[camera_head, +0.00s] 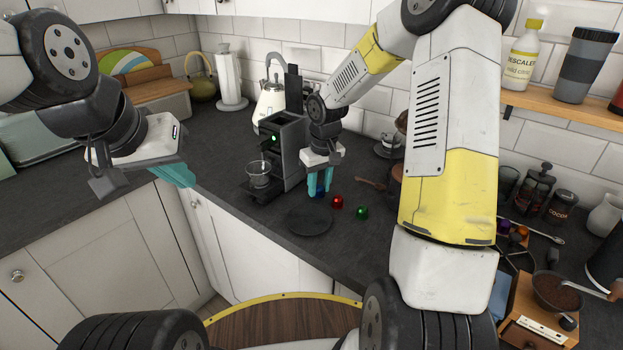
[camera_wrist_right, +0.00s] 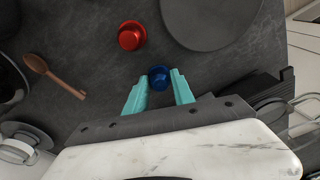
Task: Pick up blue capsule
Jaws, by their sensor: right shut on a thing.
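The blue capsule (camera_head: 320,193) is at the worktop between the teal fingertips of my right gripper (camera_head: 319,182). In the right wrist view, the blue capsule (camera_wrist_right: 159,77) shows between the two fingertips of the right gripper (camera_wrist_right: 158,86), which is shut on it. Whether the capsule is clear of the worktop I cannot tell. My left gripper (camera_head: 173,173) is at the left, away from the capsules; its fingers are seen side-on, so their opening is unclear.
A red capsule (camera_head: 337,202) and a green capsule (camera_head: 361,212) stand to the right of the blue one. A dark round plate (camera_head: 309,222) lies in front. A coffee machine (camera_head: 291,150) with a glass cup (camera_head: 259,178) stands left. A wooden spoon (camera_head: 371,184) lies behind.

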